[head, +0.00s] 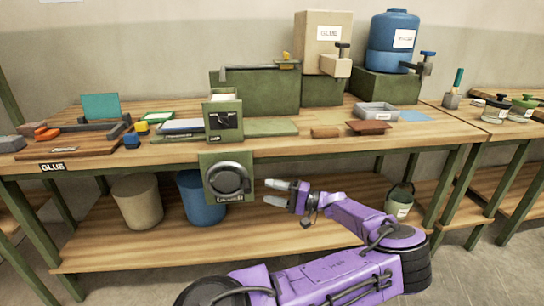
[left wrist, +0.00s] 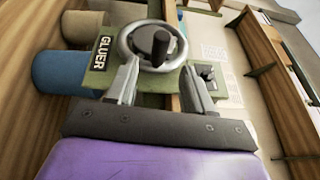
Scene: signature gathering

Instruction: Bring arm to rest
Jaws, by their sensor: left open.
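My left gripper (head: 268,193) is open and empty, in front of the workbench just right of the green gluer's handwheel (head: 228,180). My purple arm bends in from the bottom of the head view. In the left wrist view, the two fingers of the left gripper (left wrist: 160,80) are spread apart. The handwheel (left wrist: 128,38), with its dark knob, shows beyond and between them, and no clear contact is visible. The GLUER label (left wrist: 103,52) shows beside the wheel. My right gripper is in neither view.
The wooden bench (head: 300,148) holds a glue box (head: 323,30), a blue tank (head: 393,45), a grey tray (head: 376,111) and a teal board (head: 100,106). A beige bin (head: 138,203) and a blue bin (head: 200,203) stand on the lower shelf (head: 105,250). A bucket (head: 399,203) is at right.

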